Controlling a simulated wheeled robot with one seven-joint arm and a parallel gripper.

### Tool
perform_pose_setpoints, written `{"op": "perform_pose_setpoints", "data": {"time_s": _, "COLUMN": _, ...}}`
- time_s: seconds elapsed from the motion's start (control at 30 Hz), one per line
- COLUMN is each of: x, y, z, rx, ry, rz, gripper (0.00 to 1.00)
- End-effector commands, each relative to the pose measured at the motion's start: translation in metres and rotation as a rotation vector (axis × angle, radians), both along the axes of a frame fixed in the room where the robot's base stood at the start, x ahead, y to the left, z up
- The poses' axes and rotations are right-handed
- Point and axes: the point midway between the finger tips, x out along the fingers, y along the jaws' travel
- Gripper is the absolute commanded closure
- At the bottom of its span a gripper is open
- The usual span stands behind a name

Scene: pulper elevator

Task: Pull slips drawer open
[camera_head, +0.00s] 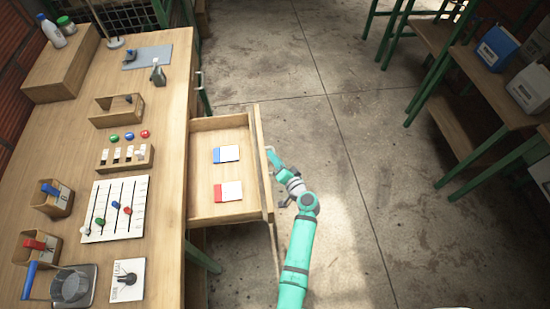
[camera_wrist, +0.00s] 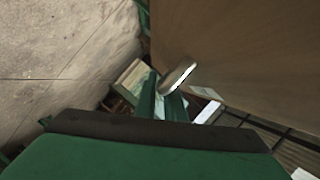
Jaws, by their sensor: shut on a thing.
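The slips drawer (camera_head: 228,207) is a wooden drawer pulled out from the right side of the workbench. Inside it lie a blue-and-white slip pad (camera_head: 227,154) and a red-and-white slip pad (camera_head: 228,192). My gripper (camera_head: 272,172) is at the outer side of the drawer front, shut on the drawer handle, which my arm mostly hides in the head view. In the wrist view a rounded metal bar (camera_wrist: 178,77), seemingly the handle, shows close beside the brown drawer front (camera_wrist: 240,50).
The workbench (camera_head: 165,205) carries several bins, coloured knobs and a slider board (camera_head: 115,209). Shelves with a blue canister (camera_head: 497,47) stand at the right. The concrete floor between is clear.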

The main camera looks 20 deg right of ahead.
Motion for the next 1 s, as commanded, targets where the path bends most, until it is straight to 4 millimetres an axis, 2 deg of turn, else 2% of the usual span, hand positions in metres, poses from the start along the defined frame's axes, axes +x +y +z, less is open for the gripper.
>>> {"op": "perform_pose_setpoints", "data": {"time_s": 0.23, "x": 0.001, "y": -0.001, "z": 0.001, "rx": 0.000, "ry": -0.002, "rz": -0.002, "gripper": 1.00}}
{"op": "perform_pose_setpoints", "data": {"time_s": 0.27, "x": 0.001, "y": -0.001, "z": 0.001, "rx": 0.000, "ry": -0.002, "rz": -0.002, "gripper": 0.86}}
{"op": "perform_pose_setpoints", "data": {"time_s": 0.3, "x": 0.001, "y": -0.001, "z": 0.001, "rx": 0.000, "ry": -0.002, "rz": -0.002, "gripper": 0.83}}
{"op": "perform_pose_setpoints", "data": {"time_s": 0.67, "x": -0.004, "y": -0.002, "z": 0.001, "rx": 0.000, "ry": 0.000, "rz": -0.004, "gripper": 0.83}}
{"op": "perform_pose_setpoints", "data": {"time_s": 0.77, "x": -0.015, "y": -0.004, "z": 0.003, "rx": 0.000, "ry": 0.000, "rz": -0.004, "gripper": 0.83}}
{"op": "perform_pose_setpoints", "data": {"time_s": 1.0, "x": -0.057, "y": -0.014, "z": 0.012, "rx": 0.000, "ry": 0.000, "rz": -0.005, "gripper": 0.83}}
